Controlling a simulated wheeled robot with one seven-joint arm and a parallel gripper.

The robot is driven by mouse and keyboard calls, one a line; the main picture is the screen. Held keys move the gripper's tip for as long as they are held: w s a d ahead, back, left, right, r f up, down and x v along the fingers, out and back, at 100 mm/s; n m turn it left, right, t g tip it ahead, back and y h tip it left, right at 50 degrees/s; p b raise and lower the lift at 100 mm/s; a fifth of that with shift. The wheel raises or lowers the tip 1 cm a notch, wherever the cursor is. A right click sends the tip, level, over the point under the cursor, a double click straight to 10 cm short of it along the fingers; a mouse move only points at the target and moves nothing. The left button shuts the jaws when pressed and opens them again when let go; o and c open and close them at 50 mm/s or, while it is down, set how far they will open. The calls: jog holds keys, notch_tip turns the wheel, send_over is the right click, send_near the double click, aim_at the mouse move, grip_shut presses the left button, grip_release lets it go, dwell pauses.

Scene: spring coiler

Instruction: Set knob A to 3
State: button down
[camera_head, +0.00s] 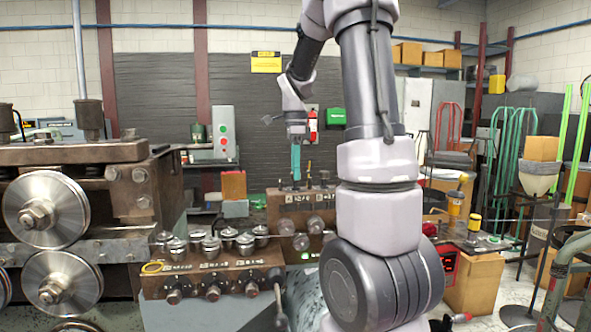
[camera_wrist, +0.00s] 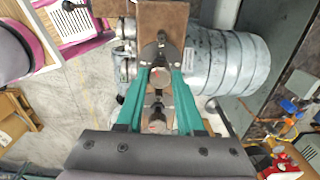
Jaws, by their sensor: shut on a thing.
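My gripper (camera_head: 296,167) has teal fingers and points straight down at the top of a brown control block (camera_head: 289,221) in the head view. In the wrist view my gripper (camera_wrist: 161,76) is shut on a small knob with a round grey face (camera_wrist: 160,76). The fingers stand on either side of it and hide part of it. In the head view the knob is hidden behind the fingertips.
Other upright pointers stand just right of my gripper on the block. A lower brown panel (camera_head: 208,280) with several dark knobs and silver domes is in front. Large steel rollers (camera_head: 46,209) stand at the left. A red display (camera_head: 449,262) is at the right.

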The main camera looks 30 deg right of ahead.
jog(key=m, duration=0.5)
jog(key=shift+r+m, duration=0.1)
jog(key=shift+m, duration=0.6)
jog(key=c, duration=0.5)
grip_release()
notch_tip(320, 180, up, 11)
jog(key=shift+f, duration=0.15)
